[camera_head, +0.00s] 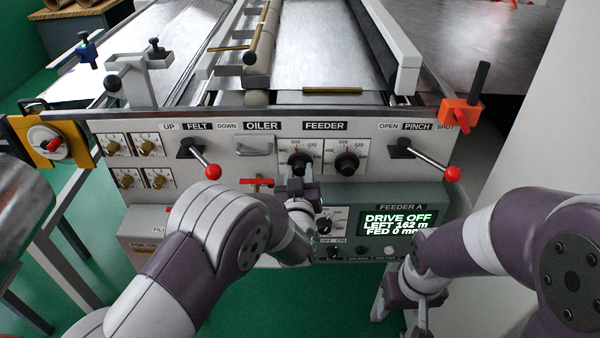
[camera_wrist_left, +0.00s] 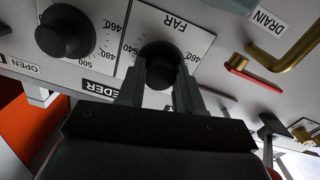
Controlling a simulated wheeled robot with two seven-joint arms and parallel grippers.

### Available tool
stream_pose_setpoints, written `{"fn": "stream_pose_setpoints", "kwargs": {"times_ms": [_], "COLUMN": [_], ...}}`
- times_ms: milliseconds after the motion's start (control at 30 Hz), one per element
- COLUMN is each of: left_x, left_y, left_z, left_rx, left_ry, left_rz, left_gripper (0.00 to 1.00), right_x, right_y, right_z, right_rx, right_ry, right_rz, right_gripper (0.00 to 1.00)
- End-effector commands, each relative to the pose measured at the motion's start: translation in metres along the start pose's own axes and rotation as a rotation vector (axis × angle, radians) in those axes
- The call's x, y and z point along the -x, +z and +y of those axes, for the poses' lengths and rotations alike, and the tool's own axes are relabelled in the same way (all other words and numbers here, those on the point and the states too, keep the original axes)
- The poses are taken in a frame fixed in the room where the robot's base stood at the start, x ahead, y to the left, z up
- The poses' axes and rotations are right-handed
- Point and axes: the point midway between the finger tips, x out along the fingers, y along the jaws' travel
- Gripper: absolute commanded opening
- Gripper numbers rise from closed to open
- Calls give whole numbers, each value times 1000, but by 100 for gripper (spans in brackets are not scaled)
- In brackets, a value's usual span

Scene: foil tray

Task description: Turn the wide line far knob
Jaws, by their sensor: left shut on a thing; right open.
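The far knob (camera_head: 298,161) is a black round knob on a white dial plate under the FEEDER label, the left one of two. In the left wrist view the far knob (camera_wrist_left: 160,60) sits beside the word FAR, and the dial shows numbers around it. My left gripper (camera_head: 297,183) reaches up to it from below. In the left wrist view my left gripper (camera_wrist_left: 160,88) has its two fingers on either side of the knob, shut on it. My right gripper (camera_head: 420,297) hangs low at the right, away from the panel knobs, open; its fingertips are hard to make out.
A second black knob (camera_head: 346,163) is close on the right. A red-handled valve (camera_head: 257,182) and a drain pipe (camera_wrist_left: 290,50) are beside my left gripper. The pinch lever (camera_head: 430,160) and felt lever (camera_head: 200,160) stick out with red balls. The display (camera_head: 398,224) reads DRIVE OFF.

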Motion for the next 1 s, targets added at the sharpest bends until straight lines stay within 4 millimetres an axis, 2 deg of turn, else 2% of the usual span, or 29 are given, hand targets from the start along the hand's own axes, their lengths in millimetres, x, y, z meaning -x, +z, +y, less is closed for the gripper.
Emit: {"fn": "stream_pose_setpoints", "kwargs": {"times_ms": [400, 1000], "left_x": [0, 0], "left_y": [0, 1], "left_z": [0, 0], "left_rx": [-256, -329], "left_ry": [-7, -10], "left_rz": [-10, -13], "left_gripper": [5, 5], "right_x": [9, 11], "right_y": [-1, -1], "right_z": [0, 0], "right_rx": [0, 0], "right_ry": [0, 0], "right_rz": [0, 0], "right_gripper": [61, 61]}}
